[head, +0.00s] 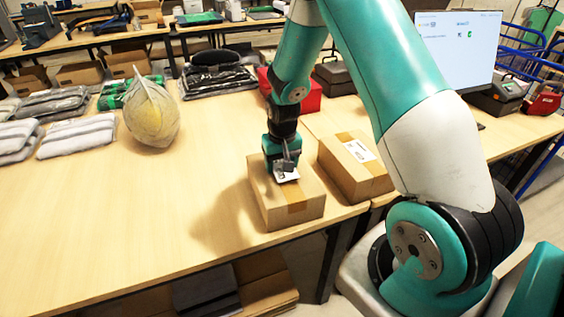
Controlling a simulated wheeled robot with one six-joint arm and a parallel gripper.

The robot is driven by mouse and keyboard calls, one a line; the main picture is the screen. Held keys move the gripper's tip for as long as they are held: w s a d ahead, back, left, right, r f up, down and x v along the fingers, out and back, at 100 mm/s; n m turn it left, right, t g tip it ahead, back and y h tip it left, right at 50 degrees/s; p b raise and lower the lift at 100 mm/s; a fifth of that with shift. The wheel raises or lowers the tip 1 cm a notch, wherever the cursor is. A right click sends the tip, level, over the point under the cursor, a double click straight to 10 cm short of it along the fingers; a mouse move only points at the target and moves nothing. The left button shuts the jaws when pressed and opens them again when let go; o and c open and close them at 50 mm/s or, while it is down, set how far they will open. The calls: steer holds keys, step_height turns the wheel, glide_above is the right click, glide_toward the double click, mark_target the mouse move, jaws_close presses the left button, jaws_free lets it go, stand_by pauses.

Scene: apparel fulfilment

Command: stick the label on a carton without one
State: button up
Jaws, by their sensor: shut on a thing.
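My gripper (283,165) points down over the top of a closed brown carton (290,215) near the table's front edge. It is shut on a white label (286,176), which lies at or just above the carton's top. I cannot tell whether the label touches the carton. A second closed carton (352,177) stands to the right and has a white label (358,151) on its top. The fingertips are small and partly hidden by the gripper body.
On the wooden table (130,220) a wrapped yellowish bundle (151,110) stands left, near bagged grey garments (75,138). A red box (305,95) and dark case (337,78) are behind the cartons. A monitor (458,45) is at right. The table's front left is clear.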

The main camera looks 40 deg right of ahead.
mark_target(281, 165)
steer(key=shift+s+a+f, duration=0.15)
steer(key=shift+s+f, duration=0.05)
steer(key=shift+f, duration=0.2)
steer(key=shift+s+a+f, duration=0.1)
steer(key=shift+s+f, duration=0.1)
steer(key=shift+f, duration=0.2)
steer(key=o, duration=0.4)
steer(key=shift+c, duration=1.1)
steer(key=shift+o, duration=0.7)
steer(key=shift+w+r+p, duration=0.1)
steer(key=shift+r+p, duration=0.55)
steer(key=shift+p, duration=0.15)
steer(key=o, duration=0.3)
steer(key=shift+r+p, duration=0.3)
steer(key=shift+r, duration=0.05)
steer(key=shift+w+d+r+p, duration=0.1)
steer(key=shift+r+p, duration=1.35)
steer(key=shift+r, duration=0.45)
steer(key=shift+w+d+r+p, duration=0.1)
steer(key=shift+r+p, duration=1.3)
steer(key=shift+r, duration=0.5)
